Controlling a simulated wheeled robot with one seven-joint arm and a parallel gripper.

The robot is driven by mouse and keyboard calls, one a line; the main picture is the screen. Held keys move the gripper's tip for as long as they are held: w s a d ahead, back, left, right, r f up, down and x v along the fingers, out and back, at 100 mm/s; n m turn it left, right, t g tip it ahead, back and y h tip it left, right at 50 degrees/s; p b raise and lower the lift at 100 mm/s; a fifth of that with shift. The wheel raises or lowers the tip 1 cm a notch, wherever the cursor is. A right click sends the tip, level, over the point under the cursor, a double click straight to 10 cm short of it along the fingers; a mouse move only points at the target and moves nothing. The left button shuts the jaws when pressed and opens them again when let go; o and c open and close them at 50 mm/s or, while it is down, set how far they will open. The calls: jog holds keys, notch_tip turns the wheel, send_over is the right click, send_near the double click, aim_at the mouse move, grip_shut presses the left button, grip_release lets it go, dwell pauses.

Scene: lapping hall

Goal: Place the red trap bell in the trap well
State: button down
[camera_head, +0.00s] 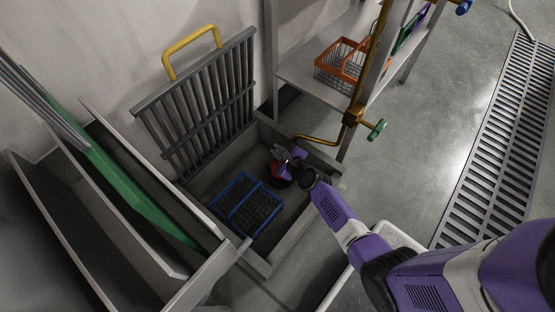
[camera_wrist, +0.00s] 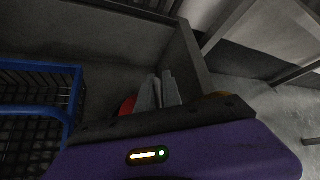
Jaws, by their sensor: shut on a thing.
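The red trap bell (camera_head: 279,177) shows in the head view as a small red shape beside my gripper, down inside the grey open-topped well (camera_head: 273,259). In the wrist view a red edge of the bell (camera_wrist: 127,106) shows left of my fingers. My gripper (camera_head: 283,160) is shut on the bell, near the well's right side; it also shows in the wrist view (camera_wrist: 160,88). Most of the bell is hidden behind my fingers and wrist. I cannot tell whether it touches the well's floor.
A blue wire basket (camera_head: 247,206) stands in the well left of my gripper. A grey grate (camera_head: 196,104) with a yellow handle (camera_head: 191,46) stands up behind it. A brass pipe with a green tap (camera_head: 376,130) rises at right. An orange basket (camera_head: 340,64) sits on a shelf.

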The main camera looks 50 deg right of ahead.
jog(key=shift+f+b, duration=1.95)
jog(key=shift+f, duration=0.1)
jog(key=shift+f, duration=0.15)
jog(key=c, duration=1.5)
grip_release()
jog(key=shift+p+v, duration=2.95)
jog(key=shift+v, duration=3.2)
